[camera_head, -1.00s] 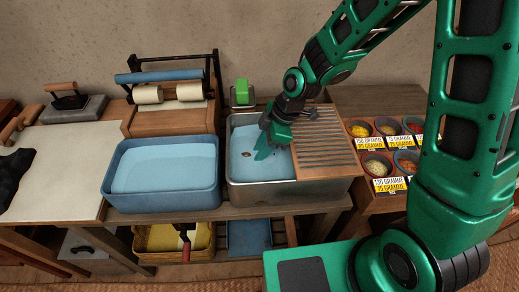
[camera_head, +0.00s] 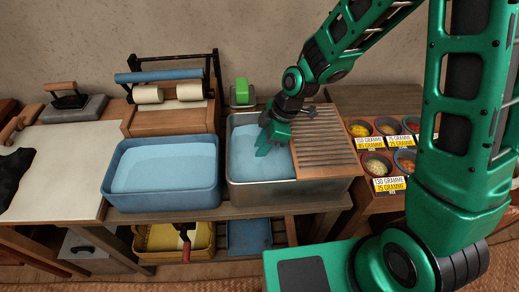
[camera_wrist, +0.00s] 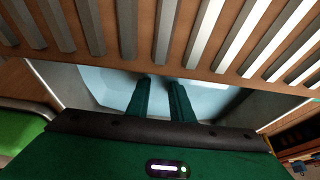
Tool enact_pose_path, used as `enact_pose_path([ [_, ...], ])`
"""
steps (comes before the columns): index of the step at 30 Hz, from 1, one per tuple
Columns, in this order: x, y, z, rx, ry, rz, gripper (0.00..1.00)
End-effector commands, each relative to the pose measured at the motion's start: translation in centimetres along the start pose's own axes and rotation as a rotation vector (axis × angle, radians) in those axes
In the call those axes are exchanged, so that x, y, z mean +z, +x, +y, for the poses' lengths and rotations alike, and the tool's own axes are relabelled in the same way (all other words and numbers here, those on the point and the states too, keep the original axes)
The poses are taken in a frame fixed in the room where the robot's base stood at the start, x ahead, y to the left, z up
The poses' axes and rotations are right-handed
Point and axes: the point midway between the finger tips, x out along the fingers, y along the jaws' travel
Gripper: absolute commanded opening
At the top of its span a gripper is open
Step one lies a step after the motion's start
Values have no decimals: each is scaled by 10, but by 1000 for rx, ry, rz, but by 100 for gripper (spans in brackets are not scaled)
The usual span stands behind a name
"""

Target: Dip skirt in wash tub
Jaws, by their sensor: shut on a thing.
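The metal wash tub (camera_head: 262,187) stands on the bench in the middle and holds light blue water (camera_head: 243,152). My gripper (camera_head: 266,151) points down into this tub, its green fingers reaching the water near the washboard side. In the wrist view, the two dark green fingers (camera_wrist: 158,95) sit close together with their tips over or in the pale blue water. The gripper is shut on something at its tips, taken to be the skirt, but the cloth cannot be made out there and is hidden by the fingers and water.
A ribbed washboard (camera_head: 322,143) covers the tub's right part, close beside my gripper. A blue basin (camera_head: 163,198) stands to the left. A green block (camera_head: 241,90) is behind the tub. A wringer with rollers (camera_head: 170,93) stands at the back. Spice bowls (camera_head: 375,165) are at right.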

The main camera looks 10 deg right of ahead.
Motion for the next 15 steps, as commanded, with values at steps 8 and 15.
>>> enact_pose_path([
  [8,-3,-6,-13,1,-2,1,4],
  [15,-5,-11,-23,0,-2,1,4],
])
